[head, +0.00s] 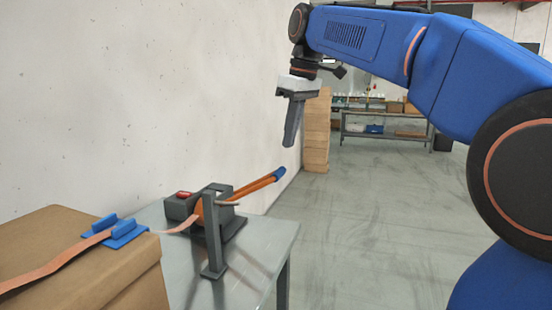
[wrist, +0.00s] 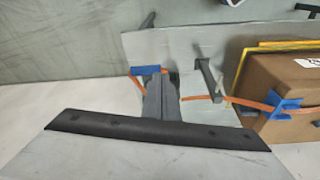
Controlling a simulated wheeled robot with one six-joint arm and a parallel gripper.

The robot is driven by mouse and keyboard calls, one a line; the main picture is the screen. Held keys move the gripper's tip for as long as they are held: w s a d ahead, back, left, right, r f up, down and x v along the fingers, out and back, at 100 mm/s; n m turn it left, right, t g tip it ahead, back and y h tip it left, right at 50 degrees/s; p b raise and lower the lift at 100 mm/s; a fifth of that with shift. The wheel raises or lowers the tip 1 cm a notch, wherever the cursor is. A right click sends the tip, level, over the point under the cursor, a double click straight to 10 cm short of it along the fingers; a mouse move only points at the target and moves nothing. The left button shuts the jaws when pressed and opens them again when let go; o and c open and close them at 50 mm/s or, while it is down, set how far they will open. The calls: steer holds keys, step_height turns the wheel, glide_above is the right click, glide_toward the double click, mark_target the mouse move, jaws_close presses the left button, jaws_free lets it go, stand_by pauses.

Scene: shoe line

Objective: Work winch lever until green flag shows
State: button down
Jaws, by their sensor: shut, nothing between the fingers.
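The winch (head: 215,212) stands on a grey metal table. Its orange lever (head: 250,190) slants up to the right and ends in a blue grip (head: 279,173). A small red piece (head: 183,194) shows on top of the winch housing; I see no green flag. My gripper (head: 289,144) is shut and empty, pointing down above the blue grip, with a gap between them in the head view. In the wrist view, my fingers (wrist: 154,84) overlap the blue grip (wrist: 146,70) and hide much of the lever and winch.
The table (head: 262,250) has bare room in front of the winch. A grey post (head: 213,245) stands at its front. An orange strap (head: 55,262) runs from the winch over a blue corner piece (head: 120,235) on a cardboard box (head: 60,225). A white wall (head: 120,100) rises behind.

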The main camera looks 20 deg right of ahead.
steer(key=w+a+r+n+g, duration=0.1)
steer(key=w+a+r+n, duration=0.1)
steer(key=w+r, duration=0.3)
steer(key=shift+w+r+n, duration=0.3)
steer(key=shift+w+n, duration=0.1)
steer(key=shift+w, duration=0.55)
steer(key=shift+f, duration=0.15)
steer(key=shift+d+f, duration=0.15)
steer(key=shift+f, duration=6.3)
steer(key=shift+s, duration=0.1)
